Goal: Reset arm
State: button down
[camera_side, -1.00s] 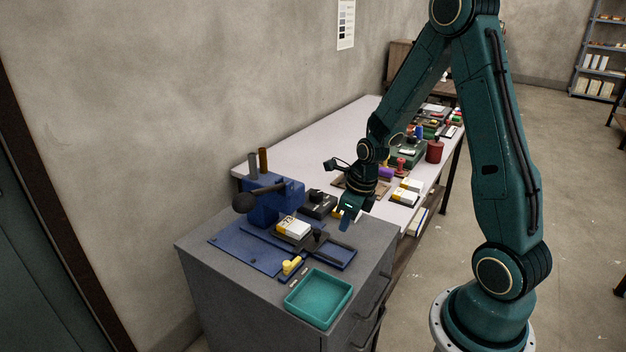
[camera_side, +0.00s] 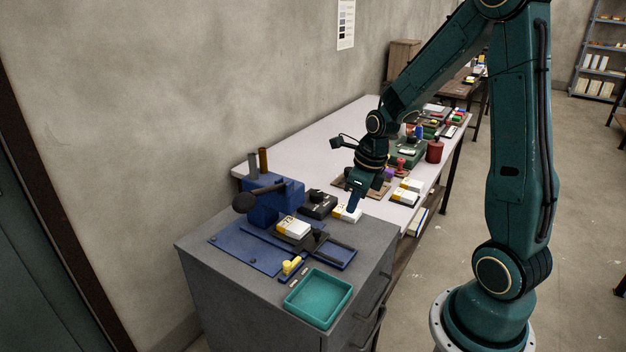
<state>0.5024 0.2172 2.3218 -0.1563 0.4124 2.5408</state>
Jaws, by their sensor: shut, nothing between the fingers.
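My gripper (camera_side: 354,205) is shut and empty. It points down just above a small white and yellow box (camera_side: 342,214) near the back edge of the grey cabinet (camera_side: 370,240). Part of that box is hidden behind the gripper, and I cannot tell whether they touch. My arm reaches in from the right over the long table. A second white and yellow box (camera_side: 293,228) sits on the blue fixture (camera_side: 240,250) to the left.
A blue press with a dark ball-ended lever (camera_side: 262,207) stands left of the gripper, with a black block (camera_side: 318,204) between. A teal tray (camera_side: 318,299) is at the cabinet's front. The long table (camera_side: 330,135) behind holds boxes, a red can (camera_side: 434,151) and clutter.

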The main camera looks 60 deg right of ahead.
jog(key=s+a+r+n+t, duration=0.1)
jog(key=s+a+r+n, duration=0.5)
jog(key=n, duration=1.1)
jog(key=s+a+r+n+t, duration=0.2)
jog(key=s+a+r+n, duration=0.5)
jog(key=n, duration=1)
jog(key=shift+w+a+v, duration=0.2)
jog(key=shift+w+v, duration=0.1)
jog(key=shift+v, duration=1.65)
jog(key=c, duration=2.1)
grip_release()
jog(key=shift+r, duration=0.2)
